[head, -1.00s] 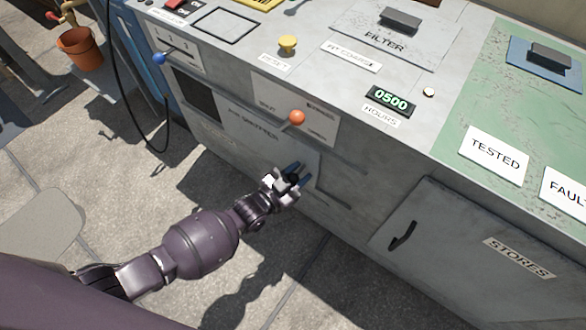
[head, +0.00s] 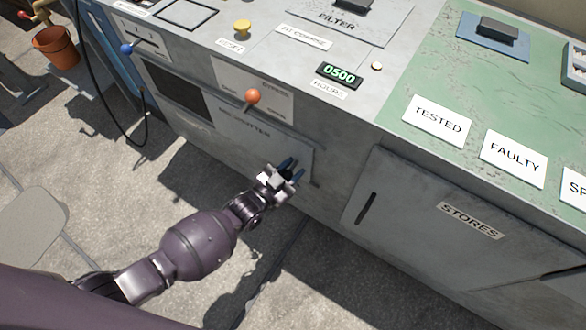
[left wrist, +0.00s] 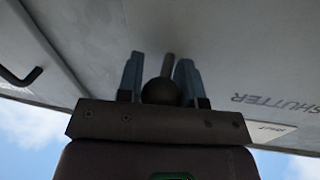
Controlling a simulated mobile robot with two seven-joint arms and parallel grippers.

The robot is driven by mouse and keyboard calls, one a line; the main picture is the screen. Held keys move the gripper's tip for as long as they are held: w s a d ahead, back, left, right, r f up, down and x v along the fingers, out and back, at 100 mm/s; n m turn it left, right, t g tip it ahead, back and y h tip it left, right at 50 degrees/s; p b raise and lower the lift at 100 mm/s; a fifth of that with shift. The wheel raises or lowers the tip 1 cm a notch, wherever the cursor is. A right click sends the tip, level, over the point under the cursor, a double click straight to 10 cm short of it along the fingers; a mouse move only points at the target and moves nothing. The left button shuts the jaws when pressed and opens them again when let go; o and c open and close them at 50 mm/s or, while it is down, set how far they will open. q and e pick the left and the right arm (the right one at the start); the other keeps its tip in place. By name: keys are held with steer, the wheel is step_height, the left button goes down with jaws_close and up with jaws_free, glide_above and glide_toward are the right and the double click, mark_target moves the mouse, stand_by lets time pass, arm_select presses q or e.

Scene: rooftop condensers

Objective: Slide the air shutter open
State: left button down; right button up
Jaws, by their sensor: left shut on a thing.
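The air shutter (head: 245,137) is a grey sliding panel on the cabinet front, lettered "AIR SHUTTER". A dark opening (head: 180,90) shows to its left. My left gripper (head: 290,171) is at the panel's right end, its blue fingers shut on the shutter's knob. In the left wrist view the dark round knob (left wrist: 162,91) and its stem sit between the two fingers (left wrist: 160,78); part of the "SHUTTER" lettering shows to the right. In the head view the gripper mostly hides the knob. My right gripper is not in view.
An orange-knobbed lever (head: 253,97) stands out just above the shutter. A blue-knobbed lever (head: 127,48) is at the upper left. The stores door (head: 430,225) lies to the right. A black hose (head: 90,90) hangs at the left.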

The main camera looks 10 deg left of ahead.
arm_select(q)
steer(key=shift+s+d+f, duration=0.1)
steer(key=shift+s+d, duration=0.15)
steer(key=c, duration=1.1)
jaws_free()
